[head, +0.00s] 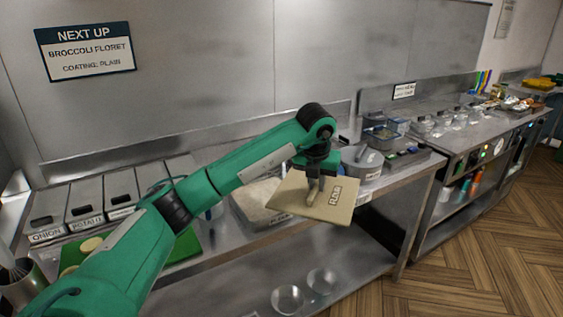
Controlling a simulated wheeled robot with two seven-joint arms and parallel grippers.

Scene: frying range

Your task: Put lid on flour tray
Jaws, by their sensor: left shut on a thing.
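The flour tray (256,213), a grey rectangular tray with pale contents, sits on the counter just left of and behind the lid. The lid and my arm hide part of the tray. The lid overlaps the tray's right side in the picture and looks apart from it. My right gripper is not in view.
Lidded bins (88,200) labelled onion and potato stand at the left, beside a green board (186,249). A round grey container (362,162) stands right of the tray. Two glass bowls (321,281) sit on the lower shelf. A second counter (470,137) holds several bowls.

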